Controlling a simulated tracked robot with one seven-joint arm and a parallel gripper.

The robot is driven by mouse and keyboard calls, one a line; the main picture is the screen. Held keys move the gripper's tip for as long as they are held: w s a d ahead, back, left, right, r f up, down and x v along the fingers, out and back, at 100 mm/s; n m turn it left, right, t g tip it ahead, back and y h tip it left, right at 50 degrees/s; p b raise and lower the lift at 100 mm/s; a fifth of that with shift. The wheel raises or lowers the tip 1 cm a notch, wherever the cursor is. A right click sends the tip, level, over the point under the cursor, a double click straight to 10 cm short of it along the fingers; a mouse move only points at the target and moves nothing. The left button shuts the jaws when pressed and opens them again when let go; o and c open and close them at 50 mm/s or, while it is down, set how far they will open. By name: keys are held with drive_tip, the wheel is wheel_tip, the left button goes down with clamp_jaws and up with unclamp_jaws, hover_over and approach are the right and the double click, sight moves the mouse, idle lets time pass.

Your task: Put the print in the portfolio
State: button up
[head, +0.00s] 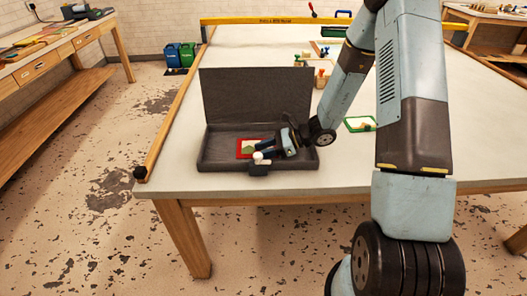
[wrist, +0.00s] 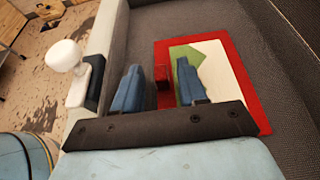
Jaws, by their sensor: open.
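The portfolio is a dark grey case (head: 240,95), lying open near the table's front edge with its lid standing up at the back. Its grey interior also shows in the wrist view (wrist: 285,75). A red-bordered print (head: 243,150) with a green and cream picture lies inside the base; it also shows in the wrist view (wrist: 217,70). My gripper (head: 262,147) is low over the base. In the wrist view, its open blue fingers (wrist: 158,75) stand on either side of a small red tab (wrist: 162,77) at the print's edge. Contact with the tab cannot be told.
A white knob on a dark block (head: 258,158) sits at the case's front edge, close to my gripper. A green-bordered item (head: 360,124) lies to the right. Small coloured pieces (head: 320,76) stand behind. A yellow level (head: 280,20) lies along the back. The front left tabletop (head: 172,165) is clear.

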drive_tip(key=v, duration=1.1)
drive_tip(key=shift+s+d+r, duration=0.1)
drive_tip(key=shift+d+r, duration=0.15)
drive_tip(key=shift+d, duration=0.05)
drive_tip(key=s+d+r+n+t+h, duration=0.2)
drive_tip(key=s+d+r+n+h, duration=0.2)
drive_tip(key=s+r+n, duration=0.5)
drive_tip(key=s+d+r+n+t+h, duration=0.3)
drive_tip(key=s+r+n+h, duration=0.6)
drive_tip(key=s+r, duration=0.6)
wheel_tip(320, 180, up, 5)
drive_tip(key=shift+s+d, duration=0.2)
drive_tip(key=shift+d, duration=0.45)
drive_tip(key=shift+s, duration=0.1)
